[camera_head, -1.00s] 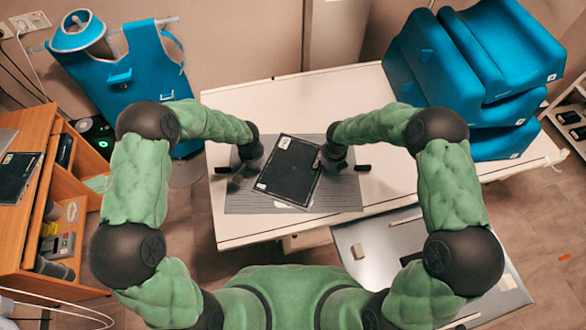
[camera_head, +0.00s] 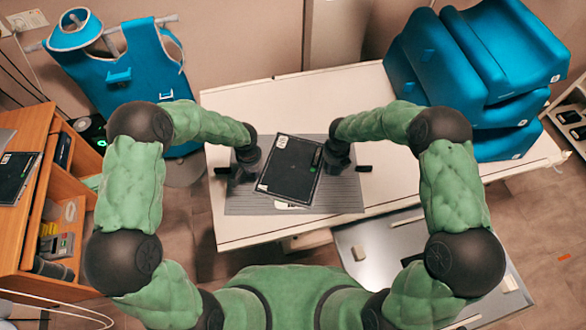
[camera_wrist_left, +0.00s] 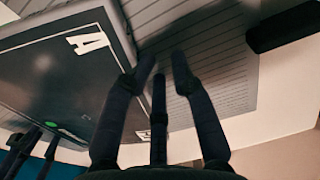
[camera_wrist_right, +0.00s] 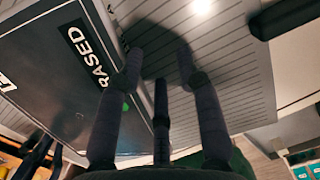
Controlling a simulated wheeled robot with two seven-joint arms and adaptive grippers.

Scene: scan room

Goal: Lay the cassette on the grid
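The cassette (camera_head: 290,172) is a dark flat panel with a light rim and small white labels. It lies turned askew over the grey lined grid (camera_head: 340,195), within its outline from above; I cannot tell if it rests flat. My left gripper (camera_head: 247,160) is at its left edge and my right gripper (camera_head: 332,155) at its right edge. In the left wrist view the fingers (camera_wrist_left: 160,72) are spread beside the cassette's rim (camera_wrist_left: 120,40). In the right wrist view the fingers (camera_wrist_right: 160,66) are likewise spread, one overlapping the rim. Neither visibly grips it.
The white table (camera_head: 260,105) has free room behind the grid. Black bars stand at the grid's left (camera_head: 222,171) and right (camera_head: 363,168). Blue cushions (camera_head: 480,60) are stacked at the back right. A wooden cabinet (camera_head: 30,215) stands at left; a blue apron (camera_head: 135,70) hangs behind.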

